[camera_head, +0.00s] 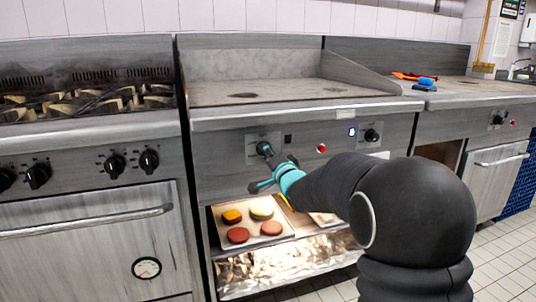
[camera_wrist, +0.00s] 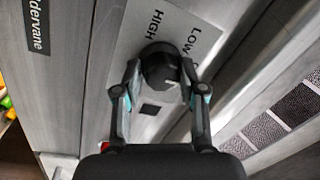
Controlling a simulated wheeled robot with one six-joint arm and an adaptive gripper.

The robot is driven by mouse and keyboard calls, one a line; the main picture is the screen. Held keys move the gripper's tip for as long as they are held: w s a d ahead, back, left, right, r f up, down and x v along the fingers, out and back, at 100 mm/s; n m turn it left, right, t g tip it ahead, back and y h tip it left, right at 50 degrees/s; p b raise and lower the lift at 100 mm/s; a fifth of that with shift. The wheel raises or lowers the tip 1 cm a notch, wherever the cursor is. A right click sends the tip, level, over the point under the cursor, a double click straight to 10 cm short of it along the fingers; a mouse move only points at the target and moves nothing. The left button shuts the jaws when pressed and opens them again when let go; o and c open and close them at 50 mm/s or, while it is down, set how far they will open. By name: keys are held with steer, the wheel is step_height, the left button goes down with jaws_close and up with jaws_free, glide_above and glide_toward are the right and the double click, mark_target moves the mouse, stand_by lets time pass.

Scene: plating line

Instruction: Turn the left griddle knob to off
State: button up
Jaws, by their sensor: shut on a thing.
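The left griddle knob (camera_head: 264,148) is a black round knob on the grey front panel of the griddle (camera_head: 290,92). In the wrist view the knob (camera_wrist: 158,66) sits between the two fingers of my gripper (camera_wrist: 160,80), which is shut on it from both sides. Its plate behind reads LOW and HIGH; the rest of the plate is hidden by the knob and fingers. A pale mark shows on the knob's face near the right finger. In the head view my gripper (camera_head: 268,164) reaches the knob from below right, and the arm covers part of the panel.
The right griddle knob (camera_head: 371,135) sits farther right, near a blue-lit switch (camera_head: 352,132) and a red light (camera_head: 321,148). Below is an open shelf with a tray (camera_head: 222,247) of patties and buns. A range (camera_head: 90,210) with black knobs stands left.

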steer(key=shift+r, duration=0.3)
steer(key=o, duration=1)
steer(key=shift+o, duration=0.5)
steer(key=shift+a+f, duration=0.1)
steer(key=shift+f, duration=0.05)
steer(key=v, duration=1.2)
steer(key=shift+f, duration=0.15)
